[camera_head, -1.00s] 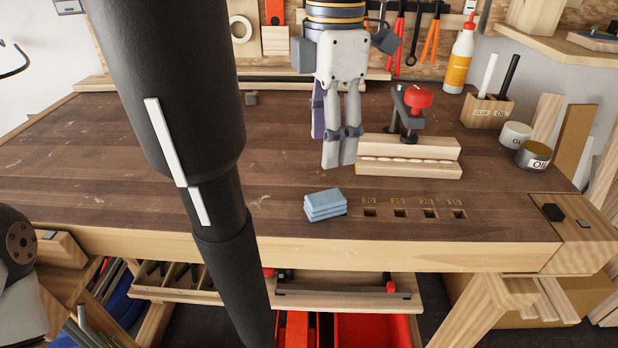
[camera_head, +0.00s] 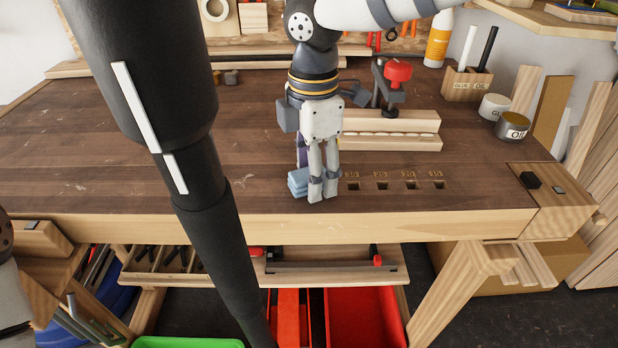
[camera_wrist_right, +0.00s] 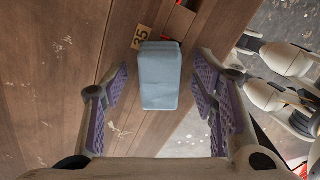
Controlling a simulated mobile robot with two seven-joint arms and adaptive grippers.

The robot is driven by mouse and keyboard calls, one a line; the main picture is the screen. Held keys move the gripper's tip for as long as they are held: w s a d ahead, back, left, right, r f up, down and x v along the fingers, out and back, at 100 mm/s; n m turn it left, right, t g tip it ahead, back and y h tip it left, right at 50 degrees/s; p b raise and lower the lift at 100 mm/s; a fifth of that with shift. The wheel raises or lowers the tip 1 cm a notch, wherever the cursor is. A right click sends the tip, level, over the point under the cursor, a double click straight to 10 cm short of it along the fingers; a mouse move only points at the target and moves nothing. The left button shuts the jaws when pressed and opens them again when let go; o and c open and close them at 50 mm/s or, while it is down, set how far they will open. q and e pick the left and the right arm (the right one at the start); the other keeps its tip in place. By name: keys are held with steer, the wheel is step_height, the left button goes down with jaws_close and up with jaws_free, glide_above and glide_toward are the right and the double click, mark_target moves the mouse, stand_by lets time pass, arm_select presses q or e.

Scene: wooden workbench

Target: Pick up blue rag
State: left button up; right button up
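The blue rag (camera_head: 297,183), a small folded light-blue stack, lies near the front edge of the workbench (camera_head: 120,185). In the head view my right gripper (camera_head: 322,193) points down at it and hides its right part. In the right wrist view the rag (camera_wrist_right: 160,82) shows between the two spread purple-padded fingers of the right gripper (camera_wrist_right: 160,76), with gaps on both sides. The right gripper is open and empty. I do not see my left gripper.
A row of square holes (camera_head: 381,186) lies right of the gripper. Behind it stand a wooden block (camera_head: 400,142) and a red-topped clamp (camera_head: 397,72). Cans (camera_head: 512,125) stand at the back right. The bench top on the left is mostly clear.

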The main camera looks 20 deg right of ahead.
steer(key=c, duration=1.1)
steer(key=shift+c, duration=0.2)
steer(key=shift+r, duration=0.3)
step_height(320, 180, up, 3)
arm_select(q)
steer(key=shift+w+r+t+p, duration=0.6)
steer(key=shift+w+r+p, duration=0.25)
steer(key=shift+w+r, duration=0.35)
arm_select(e)
steer(key=s+a+r, duration=0.5)
steer(key=s+r, duration=0.4)
steer(key=s, duration=0.4)
steer(key=shift+a+r, duration=0.15)
steer(key=shift+r, duration=0.1)
